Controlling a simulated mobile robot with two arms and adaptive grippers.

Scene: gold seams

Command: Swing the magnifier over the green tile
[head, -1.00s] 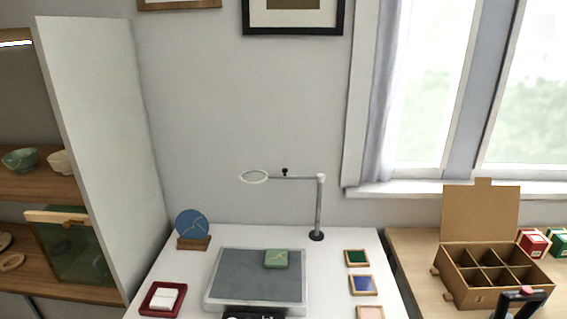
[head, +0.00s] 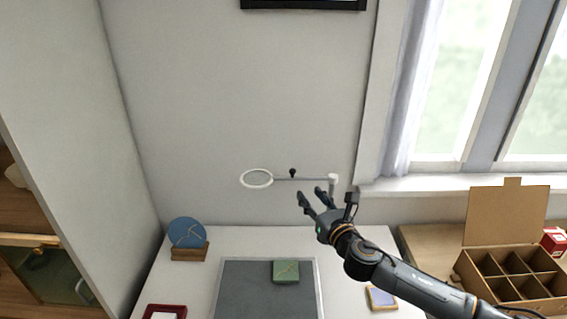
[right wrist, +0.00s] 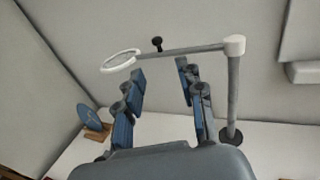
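The magnifier (head: 257,178) is a white ring on a thin horizontal arm, with a black knob (head: 292,173) on the arm. Its post stands at the back right of the white table; the ring hangs near the wall, left of and behind the green tile (head: 286,271). The tile, with gold seams, lies on the grey mat (head: 240,290). My right gripper (head: 316,197) is open and empty, just in front of the magnifier's arm. In the right wrist view the knob (right wrist: 157,44) shows beyond and between the spread fingers, apart from them. My left gripper is not in view.
A blue disc (head: 187,232) stands in a wooden holder at the table's back left. A red tray (head: 152,311) is at the front left. A blue tile (head: 381,296) lies right of the mat. A compartmented box (head: 508,270) is on the wooden table at right.

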